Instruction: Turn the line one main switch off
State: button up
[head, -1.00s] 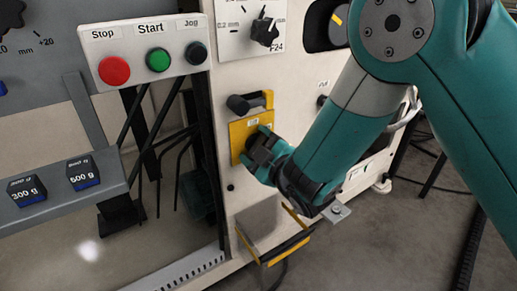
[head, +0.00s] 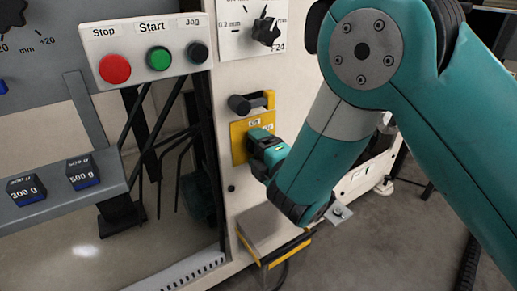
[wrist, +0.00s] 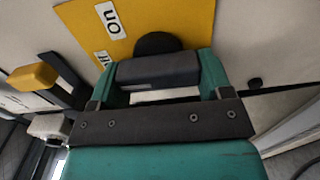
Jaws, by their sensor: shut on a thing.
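The main switch has a yellow plate (head: 238,148) on the pale machine panel, low in the middle of the head view. The plate (wrist: 190,18) also fills the top of the wrist view, with a label reading "On" and a second label partly hidden. My gripper (head: 259,142) is at the plate and covers most of the switch in the head view. In the wrist view, its teal fingers are shut on the dark switch handle (wrist: 158,70), one at each end. A round black hub (wrist: 157,42) shows behind the handle.
A black cylinder with a yellow bracket (head: 264,100) sits just above the plate. Stop (head: 115,69), Start (head: 158,58) and Jog buttons are at upper left. A grey box with yellow edging (head: 272,232) juts out below. Floor at right is open.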

jog(key=shift+f, duration=0.1)
dwell(0.4)
jog(key=o, duration=0.9)
jog(key=shift+d, duration=0.1)
